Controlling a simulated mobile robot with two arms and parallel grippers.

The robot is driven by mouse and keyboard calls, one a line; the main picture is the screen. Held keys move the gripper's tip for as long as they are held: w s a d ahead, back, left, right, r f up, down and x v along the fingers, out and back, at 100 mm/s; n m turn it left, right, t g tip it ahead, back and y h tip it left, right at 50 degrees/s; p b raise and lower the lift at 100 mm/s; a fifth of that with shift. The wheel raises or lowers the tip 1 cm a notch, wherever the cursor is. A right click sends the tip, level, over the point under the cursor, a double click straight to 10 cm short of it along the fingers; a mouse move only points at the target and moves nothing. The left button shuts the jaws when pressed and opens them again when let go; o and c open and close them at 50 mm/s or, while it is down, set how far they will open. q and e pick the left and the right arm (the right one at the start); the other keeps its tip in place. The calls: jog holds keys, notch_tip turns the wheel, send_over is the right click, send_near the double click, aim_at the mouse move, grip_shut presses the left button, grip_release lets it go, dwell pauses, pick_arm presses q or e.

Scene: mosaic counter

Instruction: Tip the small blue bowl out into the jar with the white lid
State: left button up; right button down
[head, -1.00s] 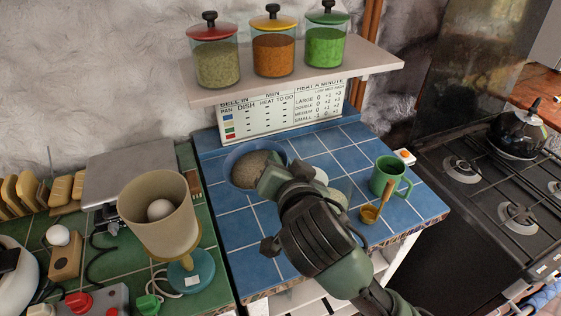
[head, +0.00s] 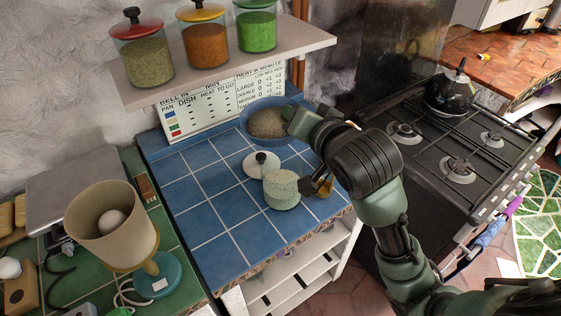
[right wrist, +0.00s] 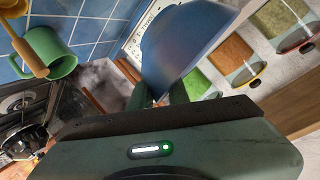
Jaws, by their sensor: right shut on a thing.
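The small blue bowl (head: 247,127) holds a grey-brown grainy filling and sits near level, in front of the wall sign. My right gripper (head: 290,118) is shut on its right rim. The right wrist view shows the bowl's outer side (right wrist: 185,45) between my right fingers (right wrist: 160,93). A short glass jar (head: 282,192) with pale contents stands on the blue tiles, nearer than the bowl. A white lid with a black knob (head: 261,164) lies on the tiles behind the jar, off it. My left gripper is not in view.
A shelf (head: 220,62) with several lidded jars overhangs the counter's back.

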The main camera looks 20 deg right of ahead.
jog(key=w+d+f+n+y+p, duration=0.1)
jog(key=w+d+y+p, duration=0.1)
jog(key=w+d+p, duration=0.5)
notch_tip(320, 180, down, 9)
jog(key=d+p, duration=0.2)
jog(key=p, duration=0.3)
jog(key=shift+f+m+g, duration=0.2)
jog(key=shift+m+g, duration=0.1)
jog(key=shift+m, duration=0.1)
jog(key=shift+s+a+r+n+t+h, duration=0.35)
jog(key=shift+r+n+t, duration=0.45)
jog(key=shift+n, duration=0.5)
jog(key=shift+s+a+r+n+t+h, duration=0.2)
jog(key=shift+a+r+n+t, duration=0.35)
jog(key=shift+n+t, duration=0.6)
jog(key=shift+s+a+r+n+t+h, duration=0.25)
jog(key=shift+r+n+t, duration=0.55)
jog(key=shift+n, duration=0.65)
jog(key=shift+f, duration=0.1)
